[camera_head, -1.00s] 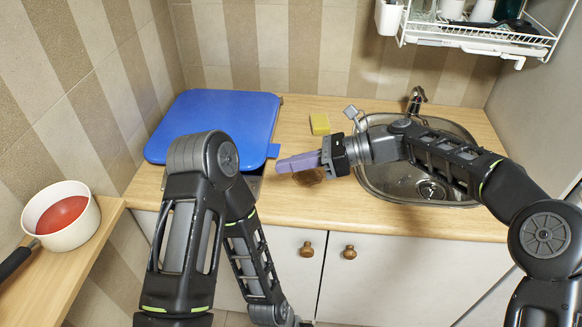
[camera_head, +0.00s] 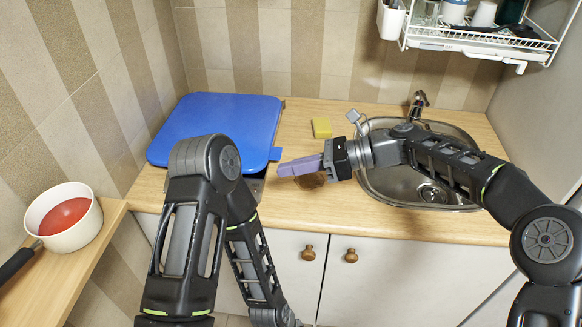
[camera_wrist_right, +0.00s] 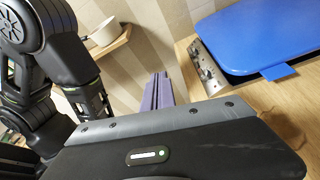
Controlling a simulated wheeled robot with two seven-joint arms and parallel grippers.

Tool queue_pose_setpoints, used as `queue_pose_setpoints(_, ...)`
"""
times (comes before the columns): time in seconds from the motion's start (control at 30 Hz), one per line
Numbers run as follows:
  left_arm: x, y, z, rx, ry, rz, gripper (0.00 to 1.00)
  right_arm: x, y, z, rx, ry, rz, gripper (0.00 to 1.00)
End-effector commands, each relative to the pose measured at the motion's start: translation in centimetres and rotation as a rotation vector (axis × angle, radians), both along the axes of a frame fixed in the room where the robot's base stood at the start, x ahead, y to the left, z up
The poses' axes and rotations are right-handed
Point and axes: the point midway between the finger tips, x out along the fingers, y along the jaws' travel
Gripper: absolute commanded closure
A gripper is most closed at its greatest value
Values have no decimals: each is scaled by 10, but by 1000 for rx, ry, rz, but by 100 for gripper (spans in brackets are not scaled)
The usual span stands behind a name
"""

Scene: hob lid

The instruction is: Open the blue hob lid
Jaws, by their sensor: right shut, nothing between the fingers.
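The blue hob lid (camera_head: 222,122) lies flat and closed over the hob on the left part of the worktop in the head view. A small blue tab (camera_head: 275,154) sticks out at its right front corner. My right gripper (camera_head: 283,168) is shut and empty, pointing left just in front of the tab and apart from it. In the right wrist view its purple fingers (camera_wrist_right: 158,92) are together, with the lid (camera_wrist_right: 262,38) and tab (camera_wrist_right: 279,72) to their right. My left arm stands in front of the lid and hides part of its front edge; its gripper is not visible.
The sink (camera_head: 400,185) is on the right under my right arm. A yellow sponge (camera_head: 321,127) lies behind the right gripper. A white pan with red contents (camera_head: 66,216) stands on the left side shelf. A dish rack (camera_head: 480,38) hangs at upper right.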

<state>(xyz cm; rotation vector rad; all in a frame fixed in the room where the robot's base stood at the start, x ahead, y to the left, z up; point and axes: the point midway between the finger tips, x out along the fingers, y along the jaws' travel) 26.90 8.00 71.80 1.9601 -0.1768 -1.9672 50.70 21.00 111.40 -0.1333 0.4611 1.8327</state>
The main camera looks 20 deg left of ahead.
Motion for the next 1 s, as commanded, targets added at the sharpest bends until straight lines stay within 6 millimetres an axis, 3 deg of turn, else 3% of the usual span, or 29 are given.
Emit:
queue_pose_setpoints(0.27, 0, 0, -2, 0, 0, 0, 24, 2, -4, 1, 0, 0, -1, 100)
queue_pose_setpoints(0.7, 1, -2, -19, -5, -8, -1, 24, 22, -60, 19, 0, -1, -3, 100)
queue_pose_setpoints(1.0, 1, -3, -19, -6, -9, -1, 24, 25, -70, 25, 0, 0, 0, 100)
